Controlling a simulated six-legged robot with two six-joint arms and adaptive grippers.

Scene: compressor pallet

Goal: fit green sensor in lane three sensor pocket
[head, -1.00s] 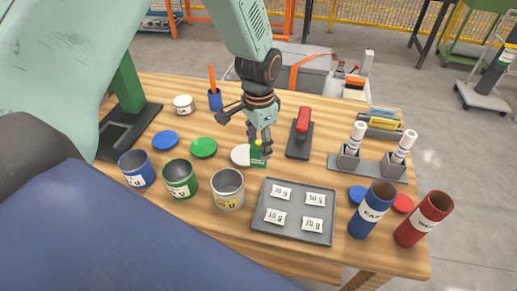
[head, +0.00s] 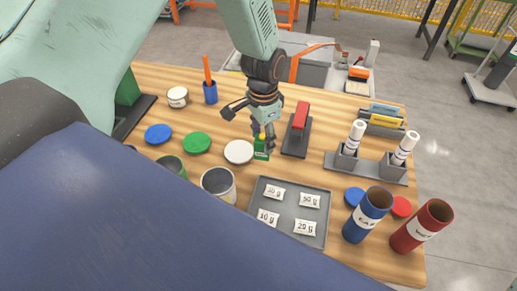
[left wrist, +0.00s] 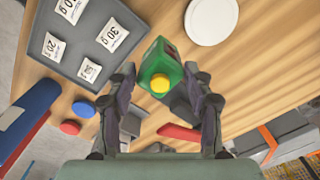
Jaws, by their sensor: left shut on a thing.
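The green sensor (head: 262,153) is a small green block with a yellow round top. My left gripper (head: 266,139) comes down from above and is shut on it, just right of a white lid. In the left wrist view the green sensor (left wrist: 153,58) sits between the fingertips (left wrist: 160,76), with its yellow top facing the camera. I cannot tell whether its base touches the table. No lane three sensor pocket can be made out in either view. My right gripper is not in view.
The white lid (head: 238,151) lies close on the left. A red-handled tool (head: 300,118) stands on the right. A grey tray (head: 278,233) with weight packets is in front. Open tubes (head: 368,215), a holder (head: 367,167) and cans (head: 218,184) crowd the wooden table (head: 200,112).

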